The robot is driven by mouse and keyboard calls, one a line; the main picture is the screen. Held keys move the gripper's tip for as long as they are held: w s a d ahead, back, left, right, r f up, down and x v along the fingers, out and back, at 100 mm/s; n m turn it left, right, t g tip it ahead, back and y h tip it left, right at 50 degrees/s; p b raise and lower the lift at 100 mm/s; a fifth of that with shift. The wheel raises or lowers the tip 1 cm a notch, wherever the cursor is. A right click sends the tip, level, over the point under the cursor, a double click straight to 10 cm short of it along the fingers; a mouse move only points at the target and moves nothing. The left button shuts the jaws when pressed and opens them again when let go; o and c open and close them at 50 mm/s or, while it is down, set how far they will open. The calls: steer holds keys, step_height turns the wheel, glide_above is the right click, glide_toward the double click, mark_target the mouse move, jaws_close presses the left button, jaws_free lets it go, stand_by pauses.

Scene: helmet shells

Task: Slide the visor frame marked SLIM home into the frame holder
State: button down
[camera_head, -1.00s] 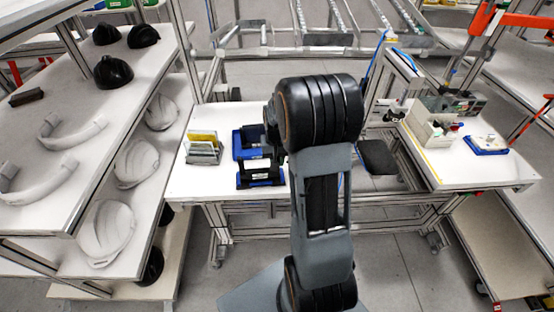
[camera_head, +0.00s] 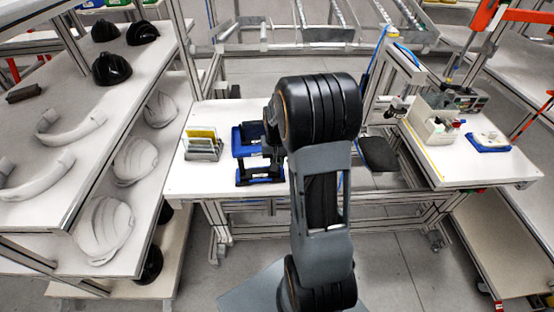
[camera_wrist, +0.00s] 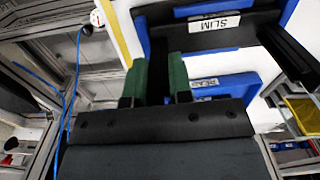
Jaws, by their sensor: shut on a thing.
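The blue and black frame holder (camera_head: 246,152) stands on the white table in the head view, left of my arm. My gripper (camera_wrist: 158,78) has green fingers shut on a black part of the visor frame (camera_wrist: 157,72), at the holder's left side. A second SLIM label (camera_wrist: 213,22) shows on a dark bar near the top. Where frame and holder meet is unclear. My arm hides part of this in the head view.
A rack of thin upright panels (camera_head: 202,144) stands left of the holder on the table (camera_head: 200,185). Shelves with helmet shells (camera_head: 104,228) are at far left. A side table (camera_head: 465,175) with a grey bin and a blue tray (camera_head: 488,142) is at right.

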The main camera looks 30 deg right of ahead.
steer(key=shift+f, duration=0.2)
steer(key=c, duration=0.9)
jaws_free()
steer(key=shift+c, duration=0.2)
step_height(320, 180, up, 14)
steer(key=s+a+n+t, duration=0.3)
steer(key=s+a+n, duration=0.2)
steer(key=s+a, duration=0.8)
steer(key=shift+s+a+t, duration=0.25)
steer(key=shift+a+t, duration=0.15)
steer(key=shift+a, duration=0.5)
